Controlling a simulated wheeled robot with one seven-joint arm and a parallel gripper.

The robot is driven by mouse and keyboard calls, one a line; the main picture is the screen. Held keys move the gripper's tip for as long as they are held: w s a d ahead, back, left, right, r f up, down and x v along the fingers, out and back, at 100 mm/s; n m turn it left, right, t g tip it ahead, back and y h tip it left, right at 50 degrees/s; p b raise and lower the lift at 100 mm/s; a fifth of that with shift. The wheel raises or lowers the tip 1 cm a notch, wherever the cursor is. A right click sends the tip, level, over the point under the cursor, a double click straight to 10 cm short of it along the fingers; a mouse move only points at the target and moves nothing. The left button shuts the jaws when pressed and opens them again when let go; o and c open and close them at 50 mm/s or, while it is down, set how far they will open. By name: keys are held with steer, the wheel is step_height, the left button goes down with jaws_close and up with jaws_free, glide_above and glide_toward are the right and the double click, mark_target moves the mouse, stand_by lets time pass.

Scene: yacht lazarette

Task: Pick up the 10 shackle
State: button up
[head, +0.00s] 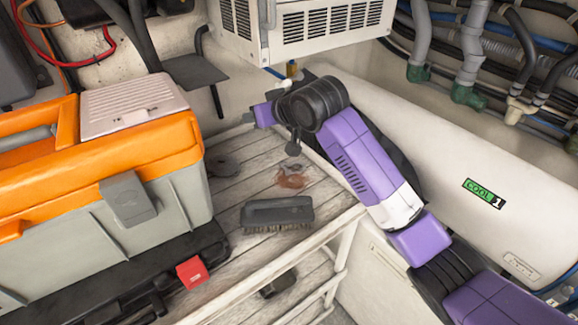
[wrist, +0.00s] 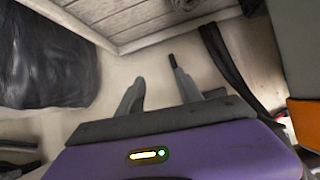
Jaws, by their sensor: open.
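I cannot make out a shackle marked 10 for certain. In the head view my purple arm reaches over the shelf's back right corner, and the fingers cannot be clearly made out there. No shackle shows in the wrist view.
A dark brush (head: 277,214) and a rusty brown patch (head: 292,178) are on the shelf. The toolbox (head: 150,165) blocks the left. A white vented box (head: 310,25) hangs above. A white cylinder (head: 440,165) fills the right. A dark bag (wrist: 48,55) shows in the wrist view.

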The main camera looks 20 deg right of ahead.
steer(key=d+f+g+h, duration=0.2)
steer(key=d+g, duration=0.1)
steer(key=d, duration=0.1)
steer(key=m+g+h, duration=0.1)
steer(key=m+g, duration=0.1)
steer(key=g, duration=0.2)
glide_toward(286, 167)
steer(key=shift+p+x, duration=0.55)
steer(key=shift+x, duration=3.6)
steer(key=shift+s, duration=0.1)
jaws_close()
